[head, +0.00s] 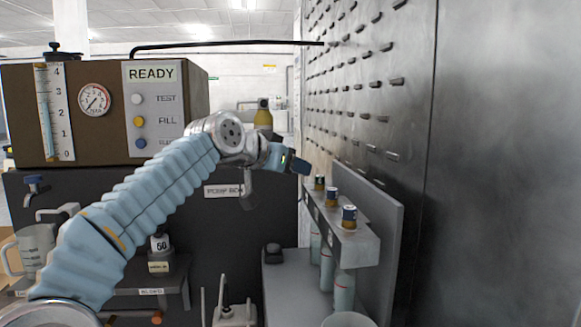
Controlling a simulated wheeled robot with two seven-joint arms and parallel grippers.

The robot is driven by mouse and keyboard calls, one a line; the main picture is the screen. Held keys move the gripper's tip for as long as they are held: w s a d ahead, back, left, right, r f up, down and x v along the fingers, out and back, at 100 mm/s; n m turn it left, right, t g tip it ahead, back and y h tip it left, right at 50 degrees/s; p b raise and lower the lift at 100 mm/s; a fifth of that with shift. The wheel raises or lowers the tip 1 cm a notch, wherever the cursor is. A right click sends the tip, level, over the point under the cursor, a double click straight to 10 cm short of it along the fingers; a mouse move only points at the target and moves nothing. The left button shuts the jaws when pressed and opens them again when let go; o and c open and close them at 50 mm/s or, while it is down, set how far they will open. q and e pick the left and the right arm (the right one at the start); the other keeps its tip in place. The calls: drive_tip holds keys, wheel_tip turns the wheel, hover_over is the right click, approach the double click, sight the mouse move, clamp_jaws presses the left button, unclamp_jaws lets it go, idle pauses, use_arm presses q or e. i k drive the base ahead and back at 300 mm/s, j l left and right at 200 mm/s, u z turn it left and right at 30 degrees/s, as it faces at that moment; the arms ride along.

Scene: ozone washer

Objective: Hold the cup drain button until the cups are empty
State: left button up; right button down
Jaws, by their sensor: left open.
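My left gripper (296,163) is open and empty in mid-air, in front of the dark pump box and to the left of the grey rack. Its fingers are small and partly hidden by its own wrist. Several pale blue-green cylinders (345,291), perhaps the cups, hang or stand under the rack's shelf; how full they are I cannot tell. No button reads as cup drain. The control panel (152,75) has a white button marked TEST, a yellow button (139,121) marked FILL and a blue button (141,143) with its label partly hidden by my arm. My right gripper is not in view.
A grey rack (368,247) carries several gold-and-blue capped parts (349,217). A small black block (273,253) sits on the grey bench below. A dark metal wall with pegs (397,81) closes the right side. A clear jug (36,246) stands at far left.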

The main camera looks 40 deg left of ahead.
sight(272, 248)
drive_tip(key=k+j, duration=0.8)
drive_tip(key=j, duration=0.15)
drive_tip(key=k+j, duration=0.75)
drive_tip(key=j, duration=0.15)
